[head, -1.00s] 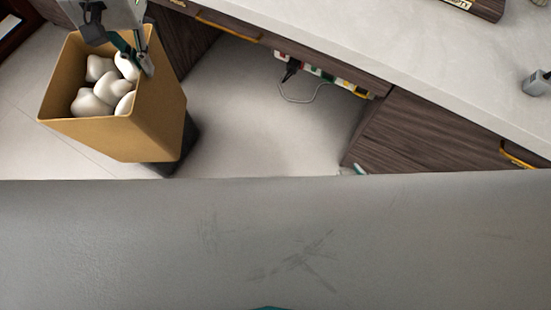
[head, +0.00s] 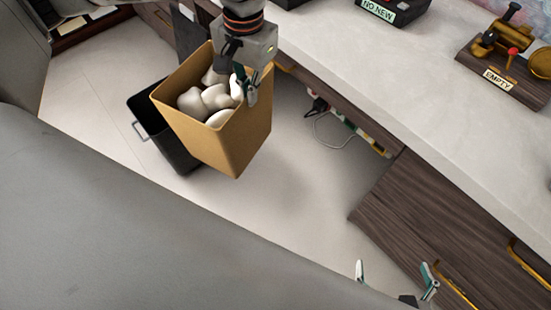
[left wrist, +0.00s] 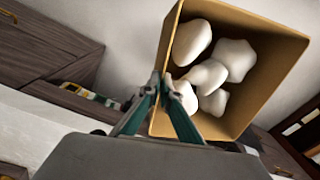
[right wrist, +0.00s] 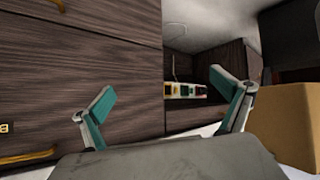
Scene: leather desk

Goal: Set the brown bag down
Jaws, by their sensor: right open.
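The brown bag (head: 232,138) is an open-topped, box-like bag holding several white crumpled lumps (head: 207,100). It hangs tilted above the floor in the head view. My left gripper (head: 244,92) is shut on its rim at the right side; the left wrist view also shows the fingers (left wrist: 166,88) closed together at the bag's (left wrist: 262,30) edge. My right gripper (head: 396,278) is open and empty at the bottom of the head view, well away from the bag. In the right wrist view, its fingers (right wrist: 165,105) are spread, with the bag (right wrist: 290,125) at the right edge.
A light-topped desk (head: 400,75) with dark wooden drawers (head: 430,215) runs along the right. A power strip (head: 362,138) with a cable sits under it. Pale floor (head: 300,185) is clear between bag and drawers.

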